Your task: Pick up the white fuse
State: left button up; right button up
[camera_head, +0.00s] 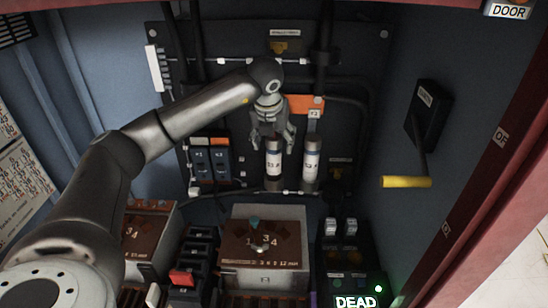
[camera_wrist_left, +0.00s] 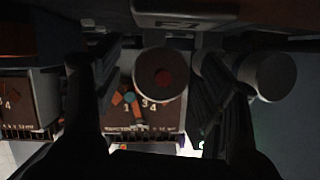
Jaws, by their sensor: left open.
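Two white cylindrical fuses with dark ends and printed labels stand upright side by side on the back panel, the left fuse (camera_head: 273,163) and the right fuse (camera_head: 312,160). My left gripper (camera_head: 272,143) is open at the top of the left fuse, one finger on each side. In the left wrist view the left fuse's round end (camera_wrist_left: 160,75) with a red centre lies between the two dark fingers, and I cannot tell whether they touch it. The right fuse's end (camera_wrist_left: 272,75) shows just beyond the right finger. My right gripper is not in view.
An orange block (camera_head: 305,104) is above the right fuse. Dark breakers (camera_head: 210,160) are left of the fuses. A brown-topped box (camera_head: 265,245) stands below. A black switch box (camera_head: 427,115) with a yellow handle (camera_head: 406,182) is on the right wall. Cables cross the panel.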

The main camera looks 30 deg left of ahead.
pick_arm(q)
jog(key=shift+w+a+f, duration=0.15)
jog(key=shift+f, duration=0.3)
jog(key=shift+w+f, duration=0.1)
jog(key=shift+f, duration=0.3)
jog(key=shift+c, duration=0.3)
jog(key=c, duration=1.2)
grip_shut()
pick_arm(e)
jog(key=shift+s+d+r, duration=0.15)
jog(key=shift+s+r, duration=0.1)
